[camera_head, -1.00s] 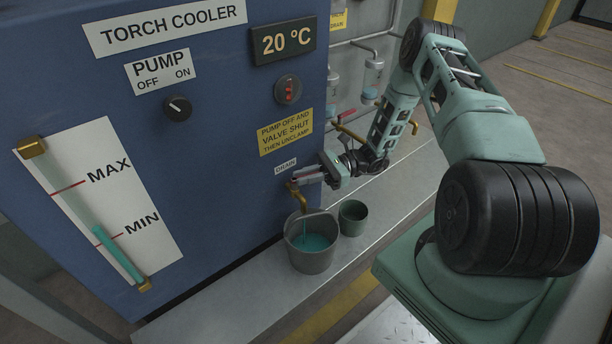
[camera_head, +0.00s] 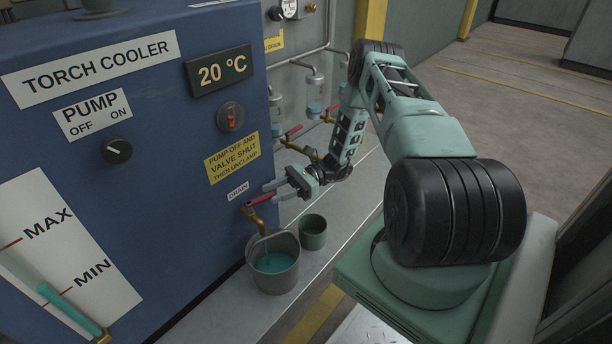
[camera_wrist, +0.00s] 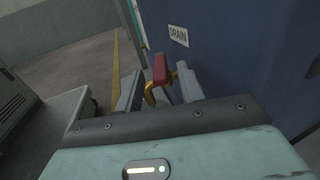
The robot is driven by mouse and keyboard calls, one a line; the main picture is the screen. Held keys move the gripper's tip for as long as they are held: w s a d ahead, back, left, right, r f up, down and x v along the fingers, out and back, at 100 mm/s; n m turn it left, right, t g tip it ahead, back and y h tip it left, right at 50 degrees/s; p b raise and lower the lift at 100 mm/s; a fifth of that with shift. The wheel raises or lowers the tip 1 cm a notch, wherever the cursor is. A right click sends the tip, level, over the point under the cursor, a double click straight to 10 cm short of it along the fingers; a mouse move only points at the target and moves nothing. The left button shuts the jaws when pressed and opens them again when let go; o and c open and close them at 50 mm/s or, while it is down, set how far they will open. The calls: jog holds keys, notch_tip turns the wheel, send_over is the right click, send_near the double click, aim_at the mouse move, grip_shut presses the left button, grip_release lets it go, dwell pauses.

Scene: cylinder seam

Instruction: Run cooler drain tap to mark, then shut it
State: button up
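The drain tap (camera_head: 254,214) is brass with a red handle (camera_head: 262,199), low on the blue cooler (camera_head: 170,200). The handle points right and slightly up. A thin teal streak shows below the spout, above teal liquid in a grey bucket (camera_head: 276,278). The sight gauge (camera_head: 52,300) shows its teal level slightly above the red MIN line and well below MAX. My gripper (camera_head: 273,190) is open just right of the handle. In the wrist view, the red handle (camera_wrist: 160,68) shows between and beyond its two fingers, with gaps on both sides.
The pump knob (camera_head: 117,150) points towards OFF. A smaller green cup (camera_head: 313,233) stands right of the bucket on the grey ledge (camera_head: 345,215). Other red-handled taps (camera_head: 293,131) and pipes are behind my gripper. The ledge right of the cup is clear.

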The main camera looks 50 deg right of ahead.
jog(key=p+v, duration=0.2)
jog(key=v, duration=1)
jog(key=shift+d, duration=0.25)
